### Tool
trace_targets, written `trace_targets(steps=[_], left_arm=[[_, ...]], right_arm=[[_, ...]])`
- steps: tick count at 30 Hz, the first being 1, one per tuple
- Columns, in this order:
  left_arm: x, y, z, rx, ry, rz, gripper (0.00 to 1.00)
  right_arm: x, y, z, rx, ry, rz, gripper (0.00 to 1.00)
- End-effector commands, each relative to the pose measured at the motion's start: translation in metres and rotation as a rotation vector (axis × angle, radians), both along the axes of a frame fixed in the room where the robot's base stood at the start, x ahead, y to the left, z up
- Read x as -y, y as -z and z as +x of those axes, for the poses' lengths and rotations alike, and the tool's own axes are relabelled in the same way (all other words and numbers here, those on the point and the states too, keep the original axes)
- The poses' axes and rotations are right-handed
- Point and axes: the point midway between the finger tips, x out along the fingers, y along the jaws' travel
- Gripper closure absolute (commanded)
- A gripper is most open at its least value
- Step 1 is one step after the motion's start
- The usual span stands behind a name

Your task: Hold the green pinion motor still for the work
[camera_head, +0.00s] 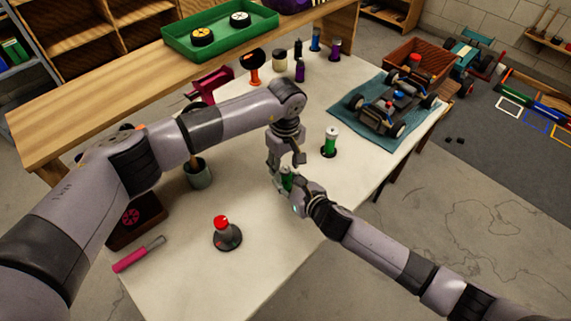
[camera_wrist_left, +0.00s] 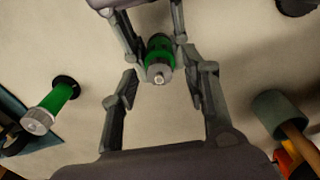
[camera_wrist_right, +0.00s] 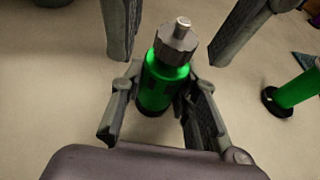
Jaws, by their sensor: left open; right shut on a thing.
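The green motor (camera_head: 287,180) has a green body and a grey cap with a small metal shaft pointing up. My right gripper (camera_head: 288,187) is shut around its body, and the right wrist view shows the motor (camera_wrist_right: 157,85) upright between the fingers (camera_wrist_right: 158,108). My left gripper (camera_head: 285,160) is open just above. Its fingers (camera_wrist_left: 166,80) straddle the motor's cap (camera_wrist_left: 159,72) without visibly touching it. A similar green cylinder with a pale cap (camera_head: 331,139) stands on a black round base nearby. The held motor's lower end is partly hidden.
A car (camera_head: 397,103) sits on a blue mat (camera_head: 357,96) at right. Several bottles stand behind.

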Motion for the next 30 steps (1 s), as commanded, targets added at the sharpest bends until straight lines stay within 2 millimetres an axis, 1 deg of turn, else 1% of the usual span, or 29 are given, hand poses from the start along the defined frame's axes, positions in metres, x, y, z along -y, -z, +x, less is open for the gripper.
trace_targets(steps=[4, 23, 30], left_arm=[[0.0001, -0.0001, 0.0001, 0.0, 0.0, 0.0, 0.57], [-0.0001, -0.0004, 0.0, -0.001, 0.0, 0.001, 0.99], [-0.0004, -0.0002, 0.0, -0.001, 0.0, 0.001, 1.0]], right_arm=[[-0.0001, 0.0006, -0.0004, -0.001, 0.0, 0.0, 1.0], [0.0002, 0.0008, -0.0003, -0.002, 0.0, 0.0, 1.0], [0.0004, 0.0009, -0.0002, -0.002, 0.001, -0.001, 1.0]])
